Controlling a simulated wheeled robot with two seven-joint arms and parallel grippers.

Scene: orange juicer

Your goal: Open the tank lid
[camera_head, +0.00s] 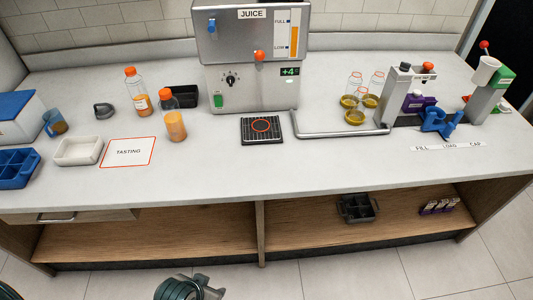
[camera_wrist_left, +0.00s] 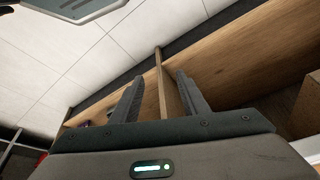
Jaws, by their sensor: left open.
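The grey juice machine (camera_head: 252,80) stands at the back middle of the counter. Its upper tank section (camera_head: 235,40) bears a JUICE label, a level gauge (camera_head: 294,40), a blue knob (camera_head: 211,26) and an orange knob (camera_head: 259,56). The top of the tank is cut off by the frame, so I cannot see the lid's state. My left gripper (camera_head: 205,284) is at the bottom edge of the head view, low in front of the counter and far from the tank. In the left wrist view its two fingers (camera_wrist_left: 160,92) are apart with nothing between them. My right gripper is not in view.
Bottles (camera_head: 174,125), a white tray (camera_head: 79,151) and blue bins (camera_head: 17,168) stand left. Jars (camera_head: 354,102) and a fill and cap station (camera_head: 415,90) stand right. The middle front of the counter (camera_head: 300,170) is clear. Open wooden shelves (camera_head: 180,232) lie below it.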

